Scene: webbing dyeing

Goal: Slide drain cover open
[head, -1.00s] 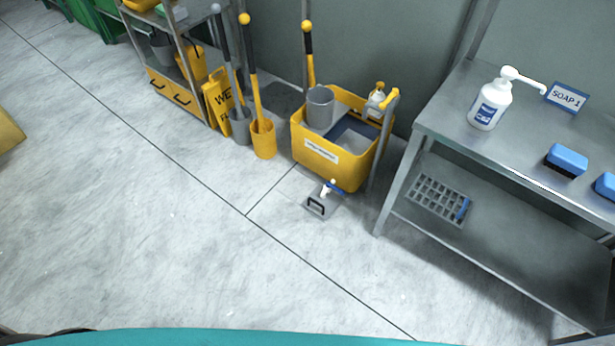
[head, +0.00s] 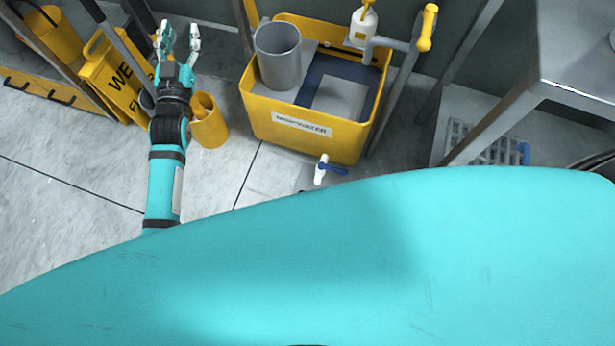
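The drain cover (head: 308,178) lies on the floor in front of the yellow mop-water bucket. Only a grey sliver of it shows in the head view; my teal body hides the rest, including its black handle. A white tap with a blue lever (head: 322,169) stands just above that sliver. My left gripper (head: 179,40) is at the upper left, its two fingers spread apart with nothing between them. It is well left of the cover and not touching it. My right gripper is out of view.
The yellow bucket (head: 300,132) holds a grey cylinder (head: 279,62). A yellow wet-floor sign (head: 115,75) and a yellow holder (head: 209,126) stand near my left arm. Floor at left is clear.

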